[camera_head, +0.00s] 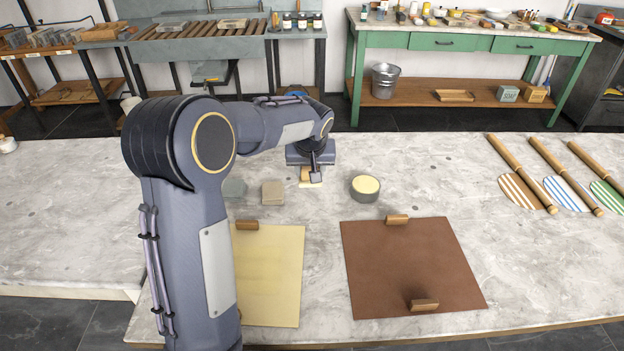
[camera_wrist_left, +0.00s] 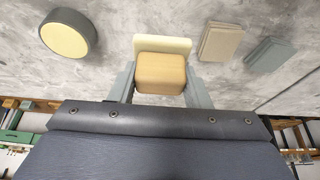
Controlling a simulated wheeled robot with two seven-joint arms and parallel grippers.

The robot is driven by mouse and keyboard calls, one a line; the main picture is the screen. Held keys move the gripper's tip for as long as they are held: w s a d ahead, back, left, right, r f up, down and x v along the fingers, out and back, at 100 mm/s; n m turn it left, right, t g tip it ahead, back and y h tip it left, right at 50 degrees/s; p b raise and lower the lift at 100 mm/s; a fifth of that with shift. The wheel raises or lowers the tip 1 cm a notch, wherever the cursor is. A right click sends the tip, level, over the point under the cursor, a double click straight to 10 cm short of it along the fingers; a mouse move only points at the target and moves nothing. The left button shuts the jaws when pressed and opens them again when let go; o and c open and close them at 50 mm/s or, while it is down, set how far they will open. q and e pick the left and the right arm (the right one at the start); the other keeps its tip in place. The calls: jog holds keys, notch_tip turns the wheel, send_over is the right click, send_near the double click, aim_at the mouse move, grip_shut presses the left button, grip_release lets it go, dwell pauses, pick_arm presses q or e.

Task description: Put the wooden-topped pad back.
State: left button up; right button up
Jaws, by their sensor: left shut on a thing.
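The wooden-topped pad (camera_wrist_left: 161,72) has a pale wood block on top and a cream layer below that sticks out past it. My left gripper (camera_wrist_left: 160,88) is shut on the wood block, one finger on each side. In the head view the left gripper (camera_head: 316,172) points down over the far part of the stone table, and the pad (camera_head: 305,175) shows partly behind it. I cannot tell whether the pad touches the table. My right gripper is not in view.
A round grey tin with a yellow top (camera_head: 366,185) stands right of the pad. A beige block (camera_head: 272,193) and a grey-green block (camera_head: 234,188) lie left. A yellow sheet (camera_head: 275,285) and a brown board (camera_head: 410,262) lie nearer. Striped paddles (camera_head: 526,190) lie at right.

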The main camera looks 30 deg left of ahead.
pick_arm(q)
jog(key=w+a+f, duration=0.1)
jog(key=f, duration=0.1)
jog(key=w+a+f, duration=0.1)
jog(key=w+f, duration=0.1)
jog(key=w+a+f, duration=0.1)
jog(key=w+f, duration=0.1)
jog(key=shift+w+a+f, duration=0.2)
jog(key=shift+w+f, duration=0.05)
jog(key=shift+f, duration=0.05)
notch_tip(320, 180, down, 3)
jog(key=shift+w+f, duration=0.1)
jog(key=shift+f, duration=0.15)
jog(key=o, duration=0.9)
